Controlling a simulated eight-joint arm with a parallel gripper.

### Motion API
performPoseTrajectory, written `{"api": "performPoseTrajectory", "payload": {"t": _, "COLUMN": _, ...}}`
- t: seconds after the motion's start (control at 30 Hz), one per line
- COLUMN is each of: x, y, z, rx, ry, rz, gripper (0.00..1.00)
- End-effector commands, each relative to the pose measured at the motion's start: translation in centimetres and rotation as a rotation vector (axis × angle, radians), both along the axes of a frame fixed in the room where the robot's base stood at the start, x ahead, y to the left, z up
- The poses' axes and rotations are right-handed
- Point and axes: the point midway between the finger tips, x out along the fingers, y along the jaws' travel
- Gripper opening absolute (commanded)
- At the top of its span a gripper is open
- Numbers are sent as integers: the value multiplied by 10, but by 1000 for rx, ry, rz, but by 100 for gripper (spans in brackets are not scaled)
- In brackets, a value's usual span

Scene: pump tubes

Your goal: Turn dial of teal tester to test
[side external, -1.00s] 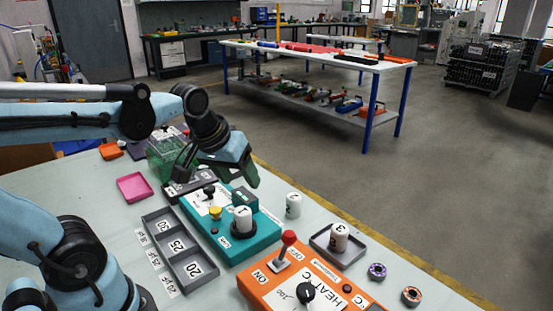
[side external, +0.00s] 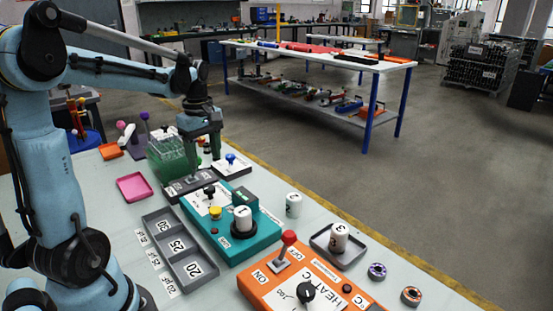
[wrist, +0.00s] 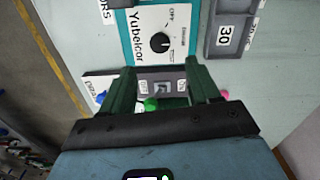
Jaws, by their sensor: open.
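The teal tester (side external: 250,243) lies on the bench in the middle of the side view. Its white panel has a black dial (side external: 209,190) and a yellow button (side external: 215,212). A white tube marked 1 (side external: 243,217) stands upright in its round black socket. In the wrist view, the dial (wrist: 160,42) shows on a white panel, beyond the fingertips, with small lettering around it that I cannot fully read. My gripper (side external: 203,153) is open and points down, above and behind the tester; its empty fingers also show in the wrist view (wrist: 160,70).
A grey box (side external: 190,186) lies just behind the tester, with a green rack (side external: 172,155) beyond. A three-compartment tray (side external: 178,246) lies left. An orange heater box (side external: 310,283) with a red-knobbed lever stands in front. A loose white tube (side external: 293,205) stands right.

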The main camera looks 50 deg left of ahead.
Motion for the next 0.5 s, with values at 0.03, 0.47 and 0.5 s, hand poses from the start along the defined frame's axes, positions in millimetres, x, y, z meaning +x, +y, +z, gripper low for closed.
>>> {"api": "performPoseTrajectory", "payload": {"t": 0.03, "x": 0, "y": 0, "z": -9, "rx": 0, "ry": 0, "rz": -1, "gripper": 61}}
{"api": "performPoseTrajectory", "payload": {"t": 0.47, "x": 0, "y": 0, "z": -71, "rx": 1, "ry": -1, "rz": -3, "gripper": 61}}
{"api": "performPoseTrajectory", "payload": {"t": 0.5, "x": 0, "y": 0, "z": -75, "rx": 1, "ry": -1, "rz": -3, "gripper": 61}}
